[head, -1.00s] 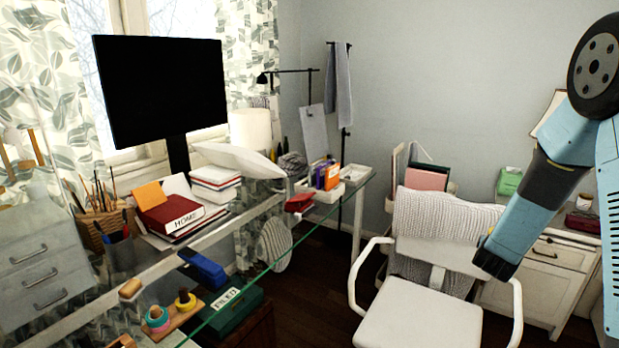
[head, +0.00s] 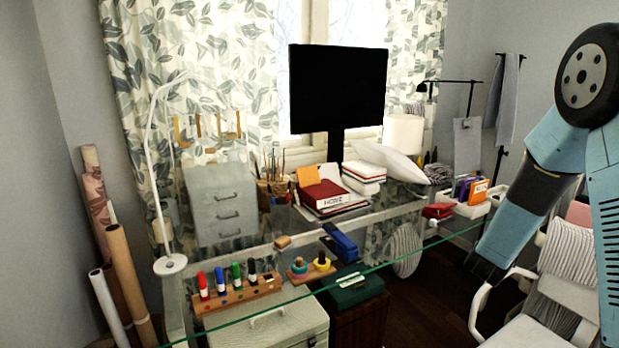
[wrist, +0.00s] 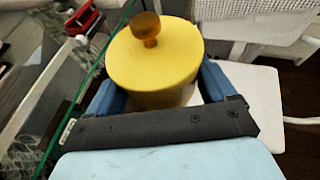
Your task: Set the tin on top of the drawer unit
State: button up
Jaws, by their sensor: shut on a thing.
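The tin (wrist: 155,62) shows in the wrist view with a round yellow lid and an orange-brown knob on top. My gripper (wrist: 157,88) is shut on it, one blue finger at each side, and the lid faces the camera. In the head view I cannot make out the tin or the fingers; only my arm shows at the right. The drawer unit (head: 222,212) is a small grey box with several handled drawers, standing at the back left of the glass desk. Its top looks clear.
A white lamp (head: 170,264) stands just left of the drawer unit. A pencil basket (head: 272,194), red books (head: 322,196) and a monitor (head: 338,90) are to its right. A marker rack (head: 235,294) is in front. A chair (head: 527,335) stands at the lower right.

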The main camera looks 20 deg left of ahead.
aim_at(235, 176)
jog(key=z, duration=0.9)
jog(key=i, duration=0.15)
jog(key=u, duration=1.6)
